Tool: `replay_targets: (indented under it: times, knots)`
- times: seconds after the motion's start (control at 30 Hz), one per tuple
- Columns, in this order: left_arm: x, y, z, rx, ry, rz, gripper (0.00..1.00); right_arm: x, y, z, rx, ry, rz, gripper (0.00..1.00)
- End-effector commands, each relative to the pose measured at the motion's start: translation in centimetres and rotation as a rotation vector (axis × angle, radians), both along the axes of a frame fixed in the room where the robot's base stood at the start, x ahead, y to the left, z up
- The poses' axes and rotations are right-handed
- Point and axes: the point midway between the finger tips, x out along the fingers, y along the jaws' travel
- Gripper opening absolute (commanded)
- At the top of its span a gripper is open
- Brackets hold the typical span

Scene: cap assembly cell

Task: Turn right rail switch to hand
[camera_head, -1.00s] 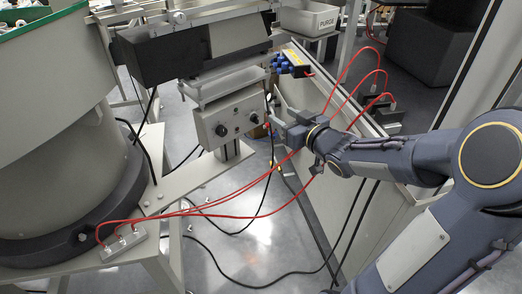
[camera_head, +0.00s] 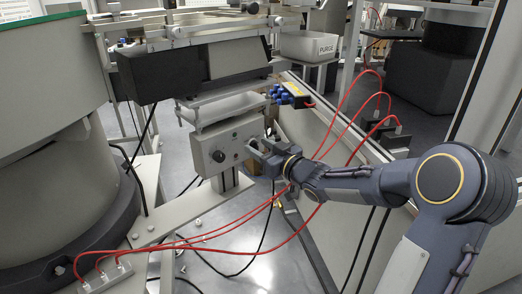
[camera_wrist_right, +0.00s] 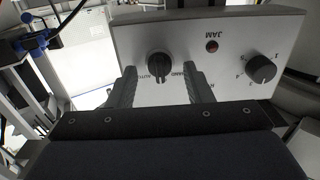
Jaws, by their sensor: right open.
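The rail switch (camera_wrist_right: 158,68) is a black knob on a grey control box, with AUTO and HAND lettering upside down beside it in the right wrist view. I cannot tell which way it points. My right gripper (camera_wrist_right: 160,76) is open, one finger on each side of the knob, and I see no clear contact. In the head view my right gripper (camera_head: 256,148) is at the right part of the box (camera_head: 230,138) and covers the switch. My left gripper is in neither view.
A numbered knob (camera_wrist_right: 261,68) and a red JAM light (camera_wrist_right: 212,46) share the panel. Red cables (camera_head: 240,200) hang below my right arm. A large grey bowl feeder (camera_head: 55,120) stands left. A PURGE bin (camera_head: 309,46) is behind.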

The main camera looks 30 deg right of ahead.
Motion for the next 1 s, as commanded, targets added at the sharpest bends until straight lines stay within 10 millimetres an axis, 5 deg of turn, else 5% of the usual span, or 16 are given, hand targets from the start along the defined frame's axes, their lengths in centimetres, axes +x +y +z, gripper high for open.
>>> replay_targets:
  times: [0.2, 0.53, 1.0]
  knots:
    - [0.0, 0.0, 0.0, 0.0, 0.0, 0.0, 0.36, 0.0, 0.0, 0.0, 0.0, 0.0, 0.0, 0.46]
    - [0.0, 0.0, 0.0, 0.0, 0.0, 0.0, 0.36, 0.0, 0.0, 0.0, 0.0, 0.0, -0.001, 0.03]
    - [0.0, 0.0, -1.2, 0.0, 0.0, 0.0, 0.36, 0.0, 0.1, -0.2, -0.122, -0.032, -0.001, 0.03]
